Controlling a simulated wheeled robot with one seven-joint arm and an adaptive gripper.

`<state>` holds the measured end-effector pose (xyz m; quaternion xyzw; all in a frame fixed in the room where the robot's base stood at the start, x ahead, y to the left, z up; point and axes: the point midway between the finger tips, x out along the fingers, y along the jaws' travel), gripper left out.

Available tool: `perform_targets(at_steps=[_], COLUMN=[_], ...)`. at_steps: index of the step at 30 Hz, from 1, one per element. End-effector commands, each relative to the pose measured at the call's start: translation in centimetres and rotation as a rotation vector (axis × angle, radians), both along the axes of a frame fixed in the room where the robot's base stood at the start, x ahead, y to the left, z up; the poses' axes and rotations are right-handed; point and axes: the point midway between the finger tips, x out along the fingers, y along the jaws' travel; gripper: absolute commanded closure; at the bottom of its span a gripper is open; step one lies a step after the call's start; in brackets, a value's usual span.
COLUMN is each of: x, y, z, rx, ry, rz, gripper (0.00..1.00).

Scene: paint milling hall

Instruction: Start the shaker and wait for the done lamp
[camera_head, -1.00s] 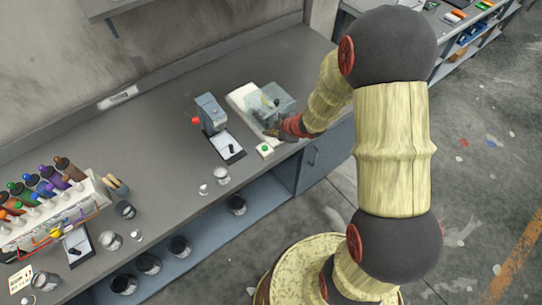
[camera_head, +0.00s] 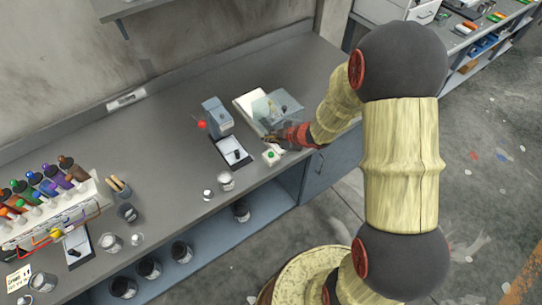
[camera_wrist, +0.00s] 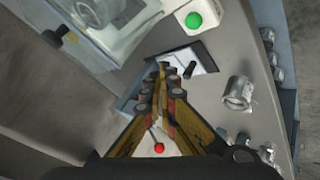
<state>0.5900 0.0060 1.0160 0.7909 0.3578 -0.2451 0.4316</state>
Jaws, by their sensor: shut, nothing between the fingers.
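The shaker is a pale machine (camera_head: 245,103) with a clear hood (camera_head: 283,107) over it, on the grey bench; part of it fills the upper left of the wrist view (camera_wrist: 125,14). In front of it is a small white box with a green round button (camera_head: 271,155), which also shows at the top of the wrist view (camera_wrist: 194,20). My gripper (camera_head: 272,138) is shut and empty, beside the hood's front and just behind the button box, apart from the button in the wrist view (camera_wrist: 161,68). I cannot make out a separate done lamp.
A blue-grey device (camera_head: 217,115) with a red knob stands left of the shaker, a dark-framed white plate (camera_head: 233,152) before it. Metal cans (camera_head: 226,181) stand near the bench's front edge. A bottle rack (camera_head: 50,210) is at far left. Bench between is mostly clear.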

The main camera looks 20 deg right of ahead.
Motion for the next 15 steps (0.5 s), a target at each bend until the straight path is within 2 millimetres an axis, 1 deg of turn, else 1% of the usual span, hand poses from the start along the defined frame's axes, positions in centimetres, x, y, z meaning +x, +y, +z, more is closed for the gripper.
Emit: perform_targets(at_steps=[1, 3, 12, 15], x=[0.0, 0.0, 0.0, 0.0], y=[0.0, 0.0, 0.0, 0.0], z=[-1.1, -2.0, -5.6, -6.4], rx=[0.0, 0.0, 0.001, 0.001], ry=[0.0, 0.0, 0.001, 0.001], rz=[0.0, 0.0, 0.0, -0.001], gripper=[1.0, 1.0, 1.0, 1.0])
